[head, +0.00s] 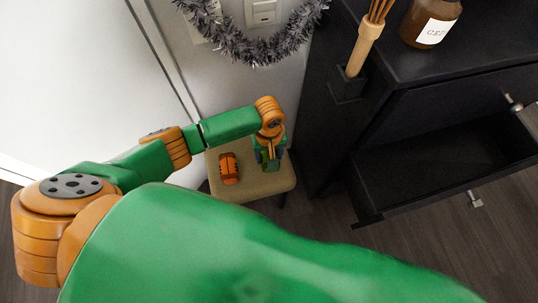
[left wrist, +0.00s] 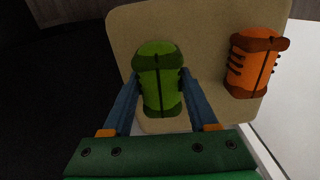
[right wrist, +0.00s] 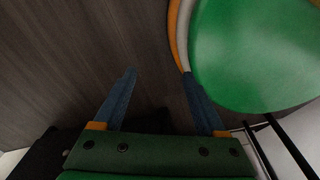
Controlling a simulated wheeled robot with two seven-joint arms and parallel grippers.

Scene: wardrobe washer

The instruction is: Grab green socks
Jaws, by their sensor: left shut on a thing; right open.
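The green socks (left wrist: 160,82) are a rolled bundle on a beige stool seat (left wrist: 210,22) in the left wrist view. My left gripper (left wrist: 160,76) has one blue finger on each side of the bundle and is shut on it. In the head view the left gripper (head: 270,156) points down at the right part of the stool, and a bit of the green socks (head: 271,165) shows between its fingers. My right gripper (right wrist: 160,72) is open and empty, above the dark floor in the right wrist view.
An orange sock bundle (head: 229,168) lies on the stool, left of the green one. A black cabinet (head: 440,120) with an open, empty-looking drawer (head: 440,170) stands at the right. A bottle (head: 431,22) and a reed holder (head: 348,84) are on it. Tinsel hangs on the wall behind.

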